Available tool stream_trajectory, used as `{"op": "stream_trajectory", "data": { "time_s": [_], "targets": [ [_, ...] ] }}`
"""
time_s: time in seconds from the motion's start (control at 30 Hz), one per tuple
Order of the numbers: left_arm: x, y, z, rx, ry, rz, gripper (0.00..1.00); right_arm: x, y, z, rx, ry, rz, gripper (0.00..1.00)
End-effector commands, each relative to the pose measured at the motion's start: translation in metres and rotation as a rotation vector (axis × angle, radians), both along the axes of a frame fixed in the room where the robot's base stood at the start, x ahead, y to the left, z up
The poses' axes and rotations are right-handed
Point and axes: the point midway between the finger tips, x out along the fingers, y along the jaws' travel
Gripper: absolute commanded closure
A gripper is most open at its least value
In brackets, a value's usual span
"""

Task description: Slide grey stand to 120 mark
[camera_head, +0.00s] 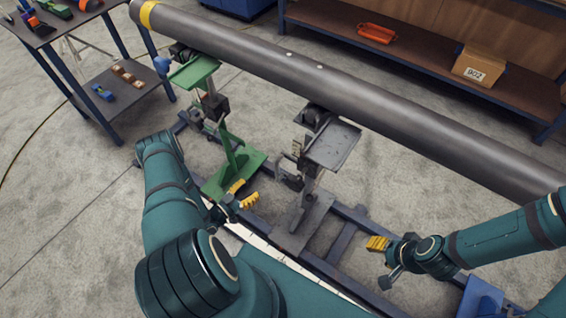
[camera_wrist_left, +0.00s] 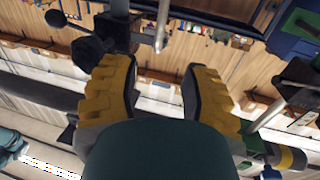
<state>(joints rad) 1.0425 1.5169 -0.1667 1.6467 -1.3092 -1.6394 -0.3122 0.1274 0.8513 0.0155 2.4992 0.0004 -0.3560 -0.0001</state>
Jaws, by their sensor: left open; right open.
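The grey stand (camera_head: 333,146) stands on the dark rail frame under the pipe (camera_head: 335,85), with its grey base plate (camera_head: 300,222) low on the rails. The green stand (camera_head: 243,162) is to its left. A pale scale strip (camera_head: 285,262) runs along the front rail, partly hidden by my arm; its numbers are too small to read, so I cannot find the 120 mark. My left gripper (camera_head: 243,194) is open and empty beside the green base, left of the grey stand. Its spread yellow fingers show in the left wrist view (camera_wrist_left: 160,95). My right gripper (camera_head: 380,244) is open, right of the grey base and apart from it.
A tool cart (camera_head: 75,25) stands at the upper left. A shelf (camera_head: 410,58) with an orange tray (camera_head: 377,33) and a cardboard box (camera_head: 480,65) is behind the pipe. A blue part (camera_head: 485,300) sits at the rail's right end.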

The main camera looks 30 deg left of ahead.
Motion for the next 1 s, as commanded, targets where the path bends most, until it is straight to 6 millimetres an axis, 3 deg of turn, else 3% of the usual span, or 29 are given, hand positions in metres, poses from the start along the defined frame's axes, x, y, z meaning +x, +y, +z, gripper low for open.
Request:
{"op": "stream_trajectory", "data": {
  "time_s": [0.17,0.7,1.0],
  "targets": [
    [0.016,-0.004,0.0,0.001,-0.011,-0.004,0.54,0.0,0.0,-0.002,0.0,0.0,0.001,0.53],
    [0.111,-0.031,0.0,0.001,-0.008,-0.003,0.54,0.003,0.0,-0.016,-0.001,-0.008,-0.002,0.53],
    [0.13,-0.037,0.001,0.0,-0.006,-0.002,0.54,0.004,-0.001,-0.019,-0.001,-0.009,-0.001,0.53]
  ]
}}
